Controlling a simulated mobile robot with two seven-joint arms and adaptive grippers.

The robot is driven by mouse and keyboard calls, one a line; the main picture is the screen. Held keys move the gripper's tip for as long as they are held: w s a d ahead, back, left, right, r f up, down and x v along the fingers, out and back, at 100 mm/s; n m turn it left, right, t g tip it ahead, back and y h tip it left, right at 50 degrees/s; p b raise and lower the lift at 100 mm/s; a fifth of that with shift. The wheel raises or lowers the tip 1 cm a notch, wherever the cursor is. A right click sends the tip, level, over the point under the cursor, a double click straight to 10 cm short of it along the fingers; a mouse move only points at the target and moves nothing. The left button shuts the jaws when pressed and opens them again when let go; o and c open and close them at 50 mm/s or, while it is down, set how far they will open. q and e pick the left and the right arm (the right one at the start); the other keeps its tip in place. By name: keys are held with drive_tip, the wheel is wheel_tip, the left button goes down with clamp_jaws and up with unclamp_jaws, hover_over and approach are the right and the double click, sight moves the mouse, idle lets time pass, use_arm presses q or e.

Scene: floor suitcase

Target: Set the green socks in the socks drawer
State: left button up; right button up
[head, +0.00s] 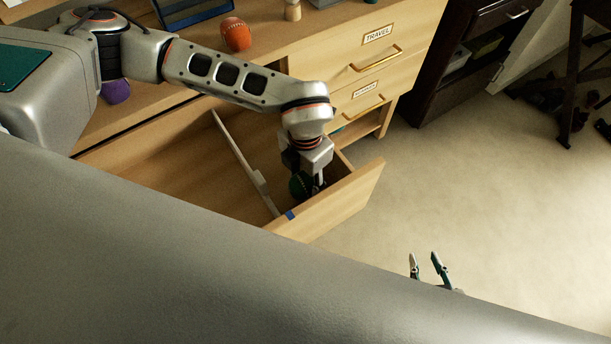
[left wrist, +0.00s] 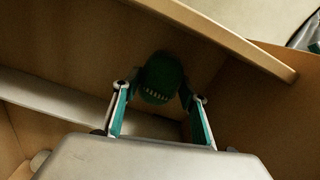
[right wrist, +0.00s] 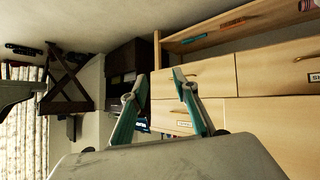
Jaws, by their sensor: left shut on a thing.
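The green socks (left wrist: 160,78) are a dark green bundle with a pale stitched mark, held between the fingertips of my left gripper (left wrist: 160,92). In the head view the green socks (head: 297,186) show partly behind the left gripper (head: 308,184), which points down inside the open drawer (head: 345,195). The gripper is in the compartment to the right of a pale divider (head: 245,165). Whether the socks touch the drawer floor I cannot tell. My right gripper (head: 424,262) is open and empty over the floor; it also shows in the right wrist view (right wrist: 182,80).
An orange ball-like bundle (head: 236,35) and a small wooden object (head: 293,10) stand on the dresser top. A purple bundle (head: 116,91) lies at left. A closed drawer labelled TRAVEL (head: 375,60) is at the back. The carpet (head: 470,180) at right is free.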

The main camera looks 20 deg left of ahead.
sight(305, 178)
use_arm(q)
drive_tip(key=o, duration=1.1)
wheel_tip(305, 178, up, 12)
drive_tip(key=p, duration=0.1)
drive_tip(key=shift+r+p, duration=0.15)
drive_tip(key=shift+p, duration=0.15)
